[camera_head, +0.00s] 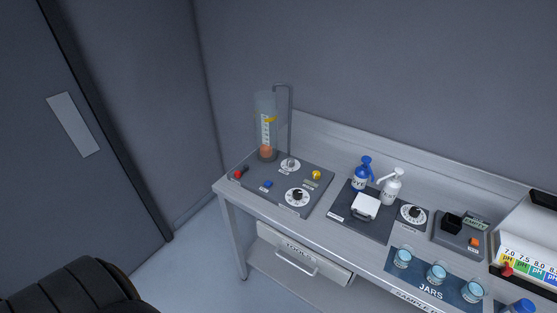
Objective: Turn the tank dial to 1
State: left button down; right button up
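A grey control panel (258,190) sits at the left end of the bench. On it stands a tall clear tank (266,115) with a white scale and orange at its base. The panel bears a black-knobbed dial (297,196) with a white face at its front, and a smaller grey-knobbed dial (290,165) near the tank. Their labels are too small to read, so I cannot tell which is the tank dial or its setting. Neither of my grippers shows in the head view.
The panel also has a red knob (238,174), a blue button (267,184) and a yellow knob (316,174). To the right stand a blue pump bottle (362,175), a white pump bottle (391,187), another dial (413,214) and jars on a blue mat (413,277). A drawer (301,257) hangs below.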

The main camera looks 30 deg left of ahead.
aim_at(290, 162)
jog(key=j+u, duration=0.25)
jog(key=j, duration=0.15)
jog(key=i+j+u, duration=0.2)
jog(key=j, duration=0.15)
jog(key=j+u, duration=0.25)
jog(key=j, duration=0.15)
jog(key=i+j+u, duration=0.25)
jog(key=k+j, duration=0.05)
jog(key=j, duration=0.05)
